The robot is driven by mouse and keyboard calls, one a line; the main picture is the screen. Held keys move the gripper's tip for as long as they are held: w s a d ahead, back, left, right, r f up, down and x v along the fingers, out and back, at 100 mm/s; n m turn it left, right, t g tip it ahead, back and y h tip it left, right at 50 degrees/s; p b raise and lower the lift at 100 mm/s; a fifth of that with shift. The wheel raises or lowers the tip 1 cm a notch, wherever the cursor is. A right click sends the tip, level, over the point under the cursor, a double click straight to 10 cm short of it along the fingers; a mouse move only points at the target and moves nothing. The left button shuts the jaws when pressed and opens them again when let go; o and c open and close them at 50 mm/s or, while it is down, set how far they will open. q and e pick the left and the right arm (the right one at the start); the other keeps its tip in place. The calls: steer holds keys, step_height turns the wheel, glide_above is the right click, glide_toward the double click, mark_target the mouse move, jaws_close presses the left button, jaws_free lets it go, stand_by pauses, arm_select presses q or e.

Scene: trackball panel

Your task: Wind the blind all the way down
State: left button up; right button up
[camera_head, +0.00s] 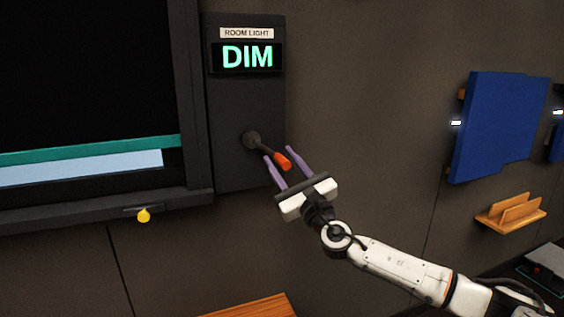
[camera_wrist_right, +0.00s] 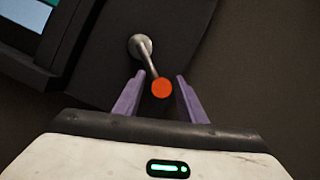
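In the right wrist view the orange knob (camera_wrist_right: 162,87) lies between the open fingers, with a gap on both sides. The window (camera_head: 80,80) at the left is mostly black, with a teal band (camera_head: 90,150) and a pale blue strip (camera_head: 80,168) low in it. The display (camera_head: 247,57) reads DIM. My left gripper is not in view.
A blue panel (camera_head: 495,125) and a wooden holder (camera_head: 511,212) are on the wall at the right. A wooden surface (camera_head: 240,309) shows at the bottom. The wall around the crank is clear.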

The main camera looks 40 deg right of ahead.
steer(key=c, duration=0.9)
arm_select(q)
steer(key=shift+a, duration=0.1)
arm_select(e)
jaws_close()
steer(key=shift+r, duration=0.1)
steer(key=shift+m, duration=0.3)
steer(key=shift+w+a+f+m+h+b, duration=0.1)
steer(key=shift+a+f+m+h+b, duration=0.2)
steer(key=shift+m+h, duration=0.35)
steer(key=shift+a+f+m+h+b, duration=0.15)
steer(key=shift+f+m+h+b, duration=0.15)
steer(key=shift+m, duration=0.55)
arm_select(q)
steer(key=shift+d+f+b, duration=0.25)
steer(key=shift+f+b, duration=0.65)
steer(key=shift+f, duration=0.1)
arm_select(e)
steer(key=shift+w+a+f+m+g+h, duration=0.2)
steer(key=shift+a+m+g+h, duration=0.45)
steer(key=shift+m, duration=1.35)
steer(key=shift+w+a+f+m+g+h, duration=0.2)
steer(key=shift+a+m+h, duration=0.85)
steer(key=shift+m, duration=0.95)
steer(key=shift+w+a+f+m+g+h, duration=0.1)
steer(key=shift+a+f+m+g+h, duration=0.3)
steer(key=shift+m+h, duration=1.15)
